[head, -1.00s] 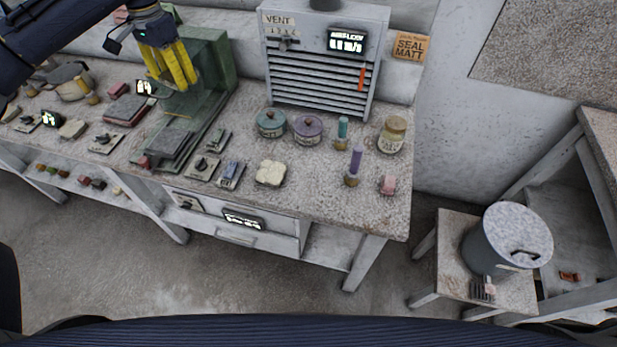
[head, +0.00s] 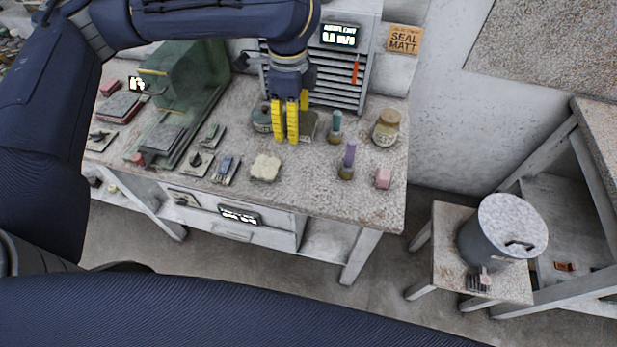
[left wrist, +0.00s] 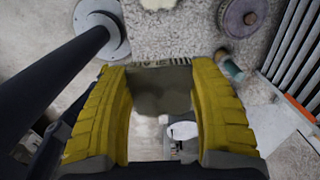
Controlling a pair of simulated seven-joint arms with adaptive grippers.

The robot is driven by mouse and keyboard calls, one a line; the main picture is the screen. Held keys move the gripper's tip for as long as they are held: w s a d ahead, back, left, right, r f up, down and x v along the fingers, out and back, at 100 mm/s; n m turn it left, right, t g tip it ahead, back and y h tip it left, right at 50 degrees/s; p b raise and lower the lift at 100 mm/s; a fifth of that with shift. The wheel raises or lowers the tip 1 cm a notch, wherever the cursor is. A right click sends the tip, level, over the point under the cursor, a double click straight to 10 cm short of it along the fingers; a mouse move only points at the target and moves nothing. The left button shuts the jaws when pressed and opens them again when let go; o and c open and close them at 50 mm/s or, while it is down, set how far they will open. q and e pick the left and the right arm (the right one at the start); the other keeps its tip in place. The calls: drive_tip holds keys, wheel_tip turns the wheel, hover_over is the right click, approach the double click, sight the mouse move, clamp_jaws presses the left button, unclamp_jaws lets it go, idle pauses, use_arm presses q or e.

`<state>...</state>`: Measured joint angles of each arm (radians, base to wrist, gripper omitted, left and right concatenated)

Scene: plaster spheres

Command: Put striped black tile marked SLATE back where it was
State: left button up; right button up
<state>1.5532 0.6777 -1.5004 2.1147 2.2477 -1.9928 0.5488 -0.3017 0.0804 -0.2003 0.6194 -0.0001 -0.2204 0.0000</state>
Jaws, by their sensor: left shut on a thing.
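My left gripper (head: 291,138) is over the bench's back, in front of the slatted vent unit, with its yellow fingers pointing down. In the left wrist view the gripper (left wrist: 160,95) is shut on a dark grey tile (left wrist: 160,88). In the head view a greyish part of the tile (head: 310,124) shows beside the right finger; the fingers hide the rest. Whether it touches the bench cannot be told. My right gripper is not in view.
Teal (head: 336,125) and purple (head: 348,158) cylinders, a cork-topped jar (head: 386,128) and a pink block (head: 383,178) stand to the right. A pale lump (head: 265,167) lies in front. The green press (head: 185,85) is at left.

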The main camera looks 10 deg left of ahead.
sight(296, 178)
use_arm(q)
wheel_tip(296, 178, down, 20)
drive_tip(key=shift+a, duration=0.1)
idle(1.0)
drive_tip(key=shift+f, duration=0.1)
drive_tip(key=o, duration=1.4)
drive_tip(key=shift+r, duration=6.1)
